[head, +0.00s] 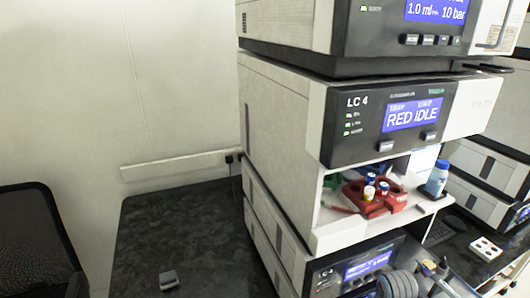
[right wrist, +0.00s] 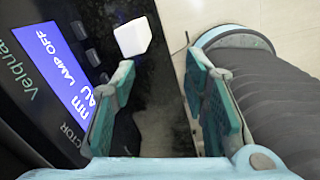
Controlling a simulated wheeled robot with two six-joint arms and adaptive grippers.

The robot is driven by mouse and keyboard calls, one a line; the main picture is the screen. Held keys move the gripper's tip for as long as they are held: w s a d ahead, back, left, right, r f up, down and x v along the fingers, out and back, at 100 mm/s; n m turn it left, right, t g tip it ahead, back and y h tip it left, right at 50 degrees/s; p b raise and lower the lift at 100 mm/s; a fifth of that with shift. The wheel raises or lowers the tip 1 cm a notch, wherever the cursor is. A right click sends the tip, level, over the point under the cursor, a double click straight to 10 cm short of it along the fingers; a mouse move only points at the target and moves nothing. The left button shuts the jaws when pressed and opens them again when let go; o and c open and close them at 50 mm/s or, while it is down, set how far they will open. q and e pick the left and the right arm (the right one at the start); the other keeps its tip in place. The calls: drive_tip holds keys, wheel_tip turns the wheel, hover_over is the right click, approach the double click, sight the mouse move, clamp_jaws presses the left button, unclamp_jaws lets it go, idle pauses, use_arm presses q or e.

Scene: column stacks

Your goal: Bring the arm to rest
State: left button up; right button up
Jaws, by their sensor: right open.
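My right gripper (right wrist: 160,64) is open in the right wrist view, its two teal fingers apart with nothing between them. Its left finger is close in front of a dark instrument panel with a blue LAMP OFF display (right wrist: 42,50); I cannot tell whether they touch. A white block-like part (right wrist: 132,37) shows beyond the left fingertip. In the head view part of my right arm shows at the bottom edge, low in front of the LC 4 stack (head: 350,125). My left gripper is not in view.
A red holder (head: 372,199) with several small capped vials stands in the stack's open bay. A blue-capped bottle (head: 437,178) stands at the bay's right. A white tray (head: 486,248) lies on the dark bench to the right. The bench left of the stack (head: 175,235) is mostly clear.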

drive_tip(key=s+a+r+m+t, duration=0.1)
drive_tip(key=s+a+m+t, duration=0.15)
drive_tip(key=s+m, duration=0.6)
drive_tip(key=s+a+r+m+t, duration=0.1)
drive_tip(key=s+a+m, duration=0.2)
drive_tip(key=s+m, duration=0.6)
drive_tip(key=s+d+f+g, duration=0.1)
drive_tip(key=s+f, duration=0.3)
drive_tip(key=f, duration=1)
drive_tip(key=s+d+f+g, duration=0.1)
drive_tip(key=s+f, duration=0.3)
drive_tip(key=f, duration=1.1)
drive_tip(key=shift+d+h, duration=0.3)
drive_tip(key=shift+d, duration=0.05)
drive_tip(key=shift+g, duration=0.35)
drive_tip(key=s+f, duration=0.1)
drive_tip(key=s, duration=0.1)
drive_tip(key=s+f, duration=0.2)
drive_tip(key=s, duration=0.1)
drive_tip(key=s+f, duration=0.1)
drive_tip(key=s, duration=0.2)
drive_tip(key=shift+f+b, duration=0.2)
drive_tip(key=shift+b, duration=0.1)
drive_tip(key=shift+c, duration=0.2)
